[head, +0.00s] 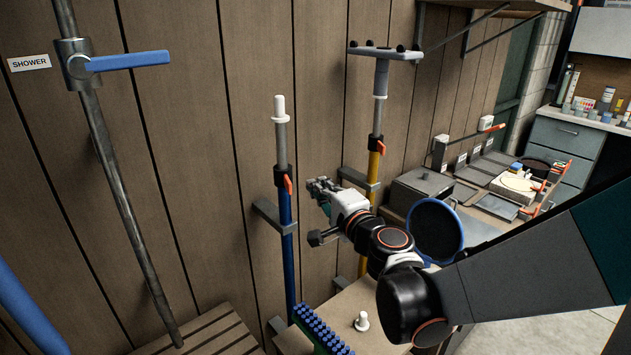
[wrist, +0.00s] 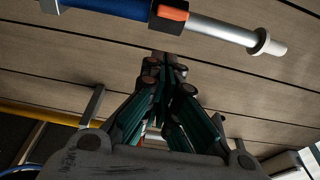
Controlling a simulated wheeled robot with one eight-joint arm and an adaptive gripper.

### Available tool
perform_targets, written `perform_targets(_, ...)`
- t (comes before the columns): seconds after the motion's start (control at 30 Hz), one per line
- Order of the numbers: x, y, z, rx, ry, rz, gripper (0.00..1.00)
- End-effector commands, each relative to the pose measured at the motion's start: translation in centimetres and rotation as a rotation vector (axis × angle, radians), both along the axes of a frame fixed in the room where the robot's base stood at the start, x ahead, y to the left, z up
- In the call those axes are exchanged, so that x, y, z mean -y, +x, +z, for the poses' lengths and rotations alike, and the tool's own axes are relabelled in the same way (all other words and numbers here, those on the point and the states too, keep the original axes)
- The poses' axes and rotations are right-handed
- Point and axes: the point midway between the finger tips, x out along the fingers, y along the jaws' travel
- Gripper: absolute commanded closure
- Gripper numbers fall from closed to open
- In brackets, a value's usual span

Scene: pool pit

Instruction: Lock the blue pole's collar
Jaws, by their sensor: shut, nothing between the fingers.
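The blue pole (head: 287,250) stands upright by the wooden wall, held by a grey bracket. Its black collar (head: 281,176) has an orange lever (head: 289,185) on its right side, and a grey inner tube with a white tip rises above it. In the wrist view the pole (wrist: 110,7) crosses the top, with the collar (wrist: 153,14) and orange lever (wrist: 173,13) just beyond my fingertips. My gripper (head: 318,187) is shut and empty, to the right of the pole and close to collar height. It appears apart from the lever; I cannot tell whether the collar is locked.
A yellow pole (head: 374,178) with its own orange-levered collar and a flat head stands right of my gripper. A brush with blue bristles (head: 322,330) and a white fitting (head: 361,321) are below. A shower pipe (head: 110,160) with a blue handle is at left.

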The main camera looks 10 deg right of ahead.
Motion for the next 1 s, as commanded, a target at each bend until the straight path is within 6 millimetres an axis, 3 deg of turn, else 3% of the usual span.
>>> perform_targets(0.03, 0.2, 0.0, 0.0, 0.0, 0.0, 0.0, 1.0)
perform_targets(0.3, -1.6, -6.2, 0.2, 0.0, 0.0, 0.003, 1.0)
perform_targets(0.5, -2.3, -8.8, 0.1, 0.0, 0.0, 0.001, 1.0)
perform_targets(1.0, -2.5, -9.7, 0.0, 0.0, -0.003, 0.001, 1.0)
